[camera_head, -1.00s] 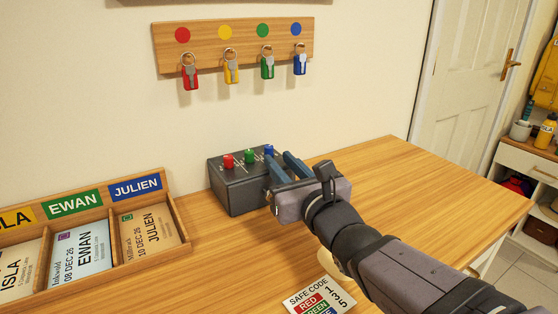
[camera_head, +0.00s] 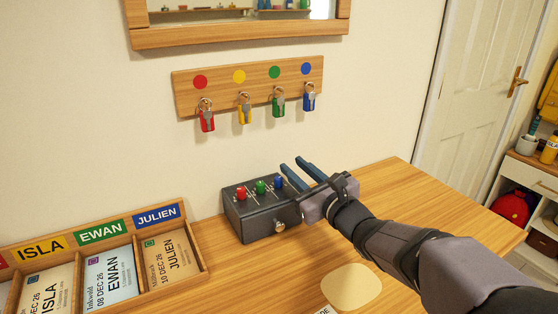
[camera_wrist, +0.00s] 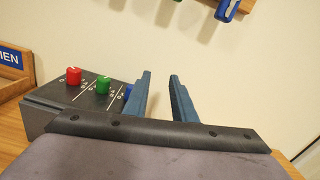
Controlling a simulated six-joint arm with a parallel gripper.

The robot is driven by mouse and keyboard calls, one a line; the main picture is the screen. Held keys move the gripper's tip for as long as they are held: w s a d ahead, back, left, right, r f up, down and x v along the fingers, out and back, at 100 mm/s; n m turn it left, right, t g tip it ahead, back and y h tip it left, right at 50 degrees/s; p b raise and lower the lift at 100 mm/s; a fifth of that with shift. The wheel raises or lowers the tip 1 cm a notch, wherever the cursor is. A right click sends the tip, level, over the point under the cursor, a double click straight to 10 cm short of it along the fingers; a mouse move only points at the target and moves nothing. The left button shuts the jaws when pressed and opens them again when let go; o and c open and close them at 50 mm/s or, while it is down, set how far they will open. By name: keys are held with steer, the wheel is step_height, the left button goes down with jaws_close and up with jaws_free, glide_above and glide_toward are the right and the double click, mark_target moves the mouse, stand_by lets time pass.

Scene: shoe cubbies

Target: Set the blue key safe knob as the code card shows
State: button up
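The dark grey key safe (camera_head: 258,221) stands on the wooden top against the wall, with red, green and blue knobs and a round silver knob on its front. The blue knob (camera_head: 278,183) is the rightmost on top; in the wrist view it (camera_wrist: 128,92) is partly hidden behind a finger. My gripper (camera_head: 297,168) is open and empty, its blue fingers just right of and above the blue knob. The wrist view shows a gap between the fingers (camera_wrist: 161,75) with only wall behind.
A wooden tray (camera_head: 205,268) with name-labelled cards is left of the safe. Key hooks (camera_head: 250,83) with coloured tags hang on the wall above. A pale rounded pad (camera_head: 352,287) lies in front. The top is clear behind my arm at right.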

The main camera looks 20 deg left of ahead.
mark_target(282, 182)
steer(key=s+d+f+n+g+y+p, duration=0.1)
steer(key=g+p, duration=0.1)
steer(key=p, duration=0.4)
steer(key=s+d+f+n+g+y+p, duration=0.1)
steer(key=g+y+p, duration=0.1)
steer(key=p, duration=0.4)
steer(key=s+d+f+n+g+y+p, duration=0.1)
steer(key=g+p, duration=0.2)
steer(key=p, duration=0.3)
steer(key=shift+s+n+g+y, duration=0.15)
steer(key=shift+n+g+y, duration=0.15)
steer(key=shift+n+g, duration=0.1)
steer(key=shift+p+x, duration=0.8)
steer(key=shift+x, duration=2.85)
steer(key=shift+c, duration=0.7)
jaws_close()
